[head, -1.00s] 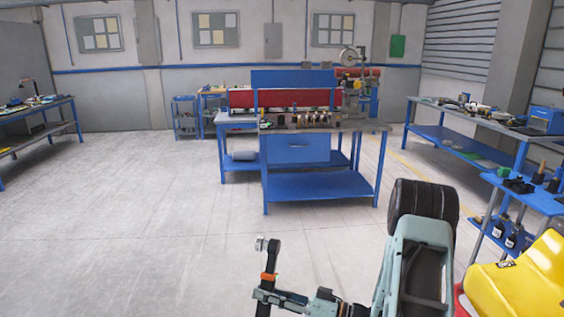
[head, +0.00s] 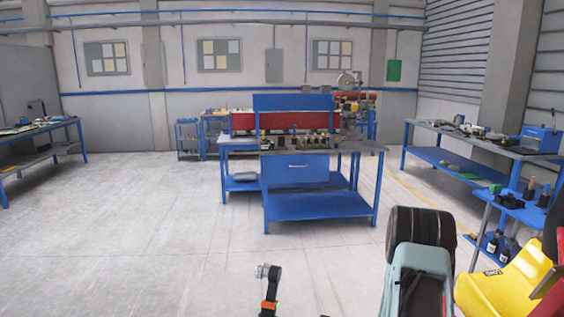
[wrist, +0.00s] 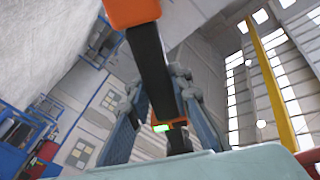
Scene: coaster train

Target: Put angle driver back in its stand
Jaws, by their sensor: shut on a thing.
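The angle driver (head: 270,284) shows at the bottom of the head view. It has a silver angled head, a dark neck and an orange band, and its lower part is cut off by the frame edge. In the wrist view, the driver's black body (wrist: 151,62) passes between the fingers of my gripper (wrist: 163,95), with an orange part at the top and a small green light lower down. My gripper is shut on it and holds it in the air over open floor. I cannot make out the driver's stand for certain in either view.
A blue workbench (head: 312,206) with parts on top stands ahead. A blue cart (head: 525,213) with black holders and bottles is at right, near a yellow object (head: 500,292). Benches line the left (head: 62,150) and right (head: 455,160). The floor at centre left is clear.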

